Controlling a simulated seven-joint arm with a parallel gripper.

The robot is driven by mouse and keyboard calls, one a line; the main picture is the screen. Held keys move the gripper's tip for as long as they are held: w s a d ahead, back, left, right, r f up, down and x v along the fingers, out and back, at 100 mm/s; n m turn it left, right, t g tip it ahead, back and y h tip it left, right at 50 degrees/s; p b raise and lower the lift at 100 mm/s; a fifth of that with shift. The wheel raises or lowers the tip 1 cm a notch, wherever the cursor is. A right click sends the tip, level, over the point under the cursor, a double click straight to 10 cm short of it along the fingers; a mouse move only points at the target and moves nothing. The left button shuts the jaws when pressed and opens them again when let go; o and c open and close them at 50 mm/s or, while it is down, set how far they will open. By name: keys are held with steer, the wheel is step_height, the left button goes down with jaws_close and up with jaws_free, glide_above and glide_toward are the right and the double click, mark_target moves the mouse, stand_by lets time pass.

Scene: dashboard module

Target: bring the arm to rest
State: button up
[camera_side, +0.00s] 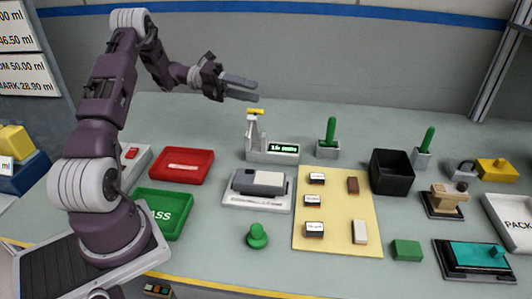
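My gripper (256,91) is raised in the air over the back part of the bench, left of centre. Its two grey fingers point to the right with a gap between them. It is open, nothing shows between the fingers, and it appears to touch nothing. My arm rises from its base at the lower left and bends over at the top.
Below are a red tray (182,166), a green tray (163,214), a measuring device with a lit display (272,150) and a grey boxy device (258,188). A yellow mat (335,228) holds several small blocks. A black bin (391,173) stands further right. Air around the gripper is clear.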

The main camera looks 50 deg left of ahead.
steer(key=s+d+r+m+g+y, duration=0.35)
steer(key=s+d+m, duration=0.25)
steer(key=d+m, duration=0.4)
steer(key=s+d+r+m+g+y, duration=0.35)
steer(key=s+d+m+g, duration=0.2)
steer(key=d+m, duration=0.5)
steer(key=s+d+m+t+y, duration=0.2)
steer(key=s+m+t+y, duration=0.3)
steer(key=s+m, duration=1)
steer(key=shift+s+m+t+y, duration=0.25)
steer(key=shift+m+t+y, duration=0.05)
steer(key=shift+m+y, duration=0.95)
